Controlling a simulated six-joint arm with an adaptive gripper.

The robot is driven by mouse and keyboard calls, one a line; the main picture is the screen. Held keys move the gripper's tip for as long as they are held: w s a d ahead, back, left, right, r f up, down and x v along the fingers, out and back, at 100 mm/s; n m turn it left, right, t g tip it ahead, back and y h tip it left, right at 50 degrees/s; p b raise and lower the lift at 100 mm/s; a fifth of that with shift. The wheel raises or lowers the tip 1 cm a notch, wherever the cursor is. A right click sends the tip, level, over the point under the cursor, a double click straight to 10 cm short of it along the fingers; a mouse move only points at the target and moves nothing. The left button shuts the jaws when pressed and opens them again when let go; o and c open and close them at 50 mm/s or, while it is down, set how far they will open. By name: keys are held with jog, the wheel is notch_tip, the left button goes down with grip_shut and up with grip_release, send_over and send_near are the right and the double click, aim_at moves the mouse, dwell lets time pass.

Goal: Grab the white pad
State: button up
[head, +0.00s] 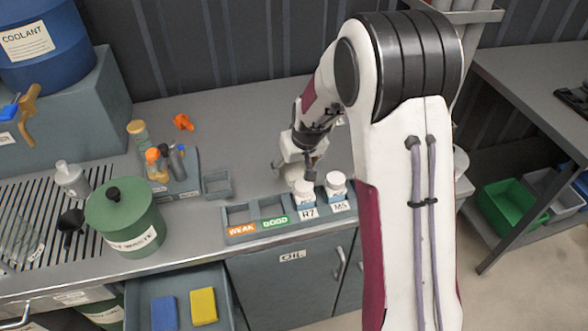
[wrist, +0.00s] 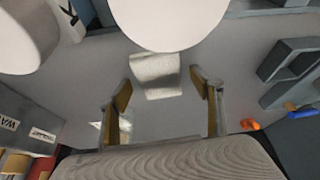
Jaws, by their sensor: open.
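A white pad (wrist: 156,76) lies on the grey bench in the wrist view, close beside a large white round jar top (wrist: 170,18) that seems to overlap its upper edge. My gripper (wrist: 162,84) is open, with its two fingers apart on either side of the pad's lower part and nothing clasped. Whether the fingers are level with the pad or above it I cannot tell. In the head view my gripper (head: 308,172) points down just behind the white jar labelled R7 (head: 303,193). The pad is not visible there, hidden by my arm or the jars.
A green waste can (head: 125,218), bottles (head: 165,165) and an orange item (head: 183,122) stand left. Blue and yellow pads (head: 203,306) lie in an open drawer.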

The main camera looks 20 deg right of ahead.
jog(key=shift+f, duration=0.25)
dwell(0.4)
jog(key=c, duration=1)
